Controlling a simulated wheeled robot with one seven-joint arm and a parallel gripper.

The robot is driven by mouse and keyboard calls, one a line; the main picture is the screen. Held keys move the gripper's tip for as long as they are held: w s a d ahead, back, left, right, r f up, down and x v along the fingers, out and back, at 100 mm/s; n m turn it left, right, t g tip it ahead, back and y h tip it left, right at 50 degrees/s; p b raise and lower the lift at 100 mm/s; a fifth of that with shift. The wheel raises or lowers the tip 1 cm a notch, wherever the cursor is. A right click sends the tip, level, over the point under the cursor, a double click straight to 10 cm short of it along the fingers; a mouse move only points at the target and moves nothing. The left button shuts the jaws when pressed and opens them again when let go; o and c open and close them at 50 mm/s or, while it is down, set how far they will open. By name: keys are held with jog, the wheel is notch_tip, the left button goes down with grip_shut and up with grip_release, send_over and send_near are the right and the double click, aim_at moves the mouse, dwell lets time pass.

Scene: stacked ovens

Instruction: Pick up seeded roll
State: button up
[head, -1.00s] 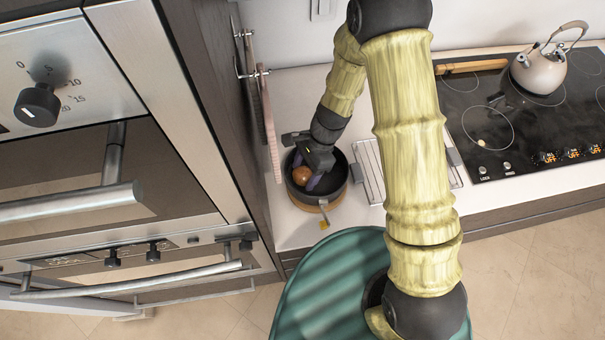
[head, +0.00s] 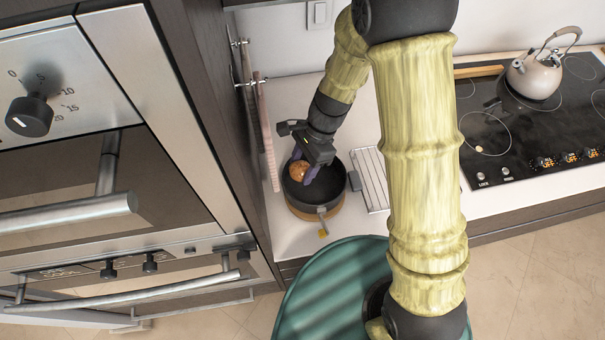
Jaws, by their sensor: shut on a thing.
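The seeded roll (head: 298,171) is a small round brown bun in the head view. My gripper (head: 304,173) is shut on it, with purple fingers at its sides. The roll is at the upper left of a dark round pan (head: 322,194) on the counter, over its opening near the rim. I cannot tell exactly how high above the pan floor it is. The gripper body partly covers the roll's top edge.
Stacked ovens (head: 75,190) with bar handles stand at the left. Hanging boards (head: 266,135) are close beside the pan. A wire rack (head: 371,180) lies to its right. A kettle (head: 536,74) stands on the black cooktop (head: 520,135).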

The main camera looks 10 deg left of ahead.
aim_at(303, 165)
notch_tip(303, 165, up, 21)
jog(key=b, duration=0.1)
